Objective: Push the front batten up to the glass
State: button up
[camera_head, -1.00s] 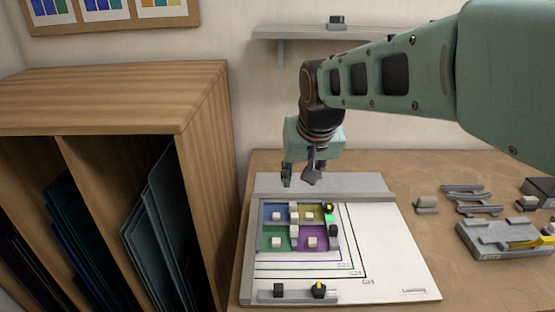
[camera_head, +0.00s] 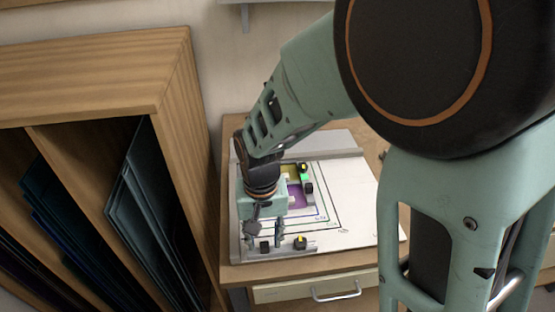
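The front batten (camera_head: 284,252) is a grey strip along the front of the white board (camera_head: 352,195). It carries a dark block (camera_head: 265,247) and a dark knob with a yellow mark (camera_head: 300,242). My gripper (camera_head: 266,235) points down over the board's front left, close to the batten. Its two fingers stand apart with nothing seen between them. Whether they touch the batten cannot be told. The glass panel shows purple (camera_head: 297,199) and yellow-green parts behind the gripper; its left part is hidden. A gap of white board with printed lines shows between panel and batten.
A grey ledge (camera_head: 325,145) runs along the board's back. A wooden rack (camera_head: 95,75) with glass sheets stands close on the left. The table has a drawer with a handle (camera_head: 337,292). My own arm covers the right side.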

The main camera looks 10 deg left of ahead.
jog(key=shift+f, duration=0.9)
jog(key=shift+c, duration=0.3)
grip_shut()
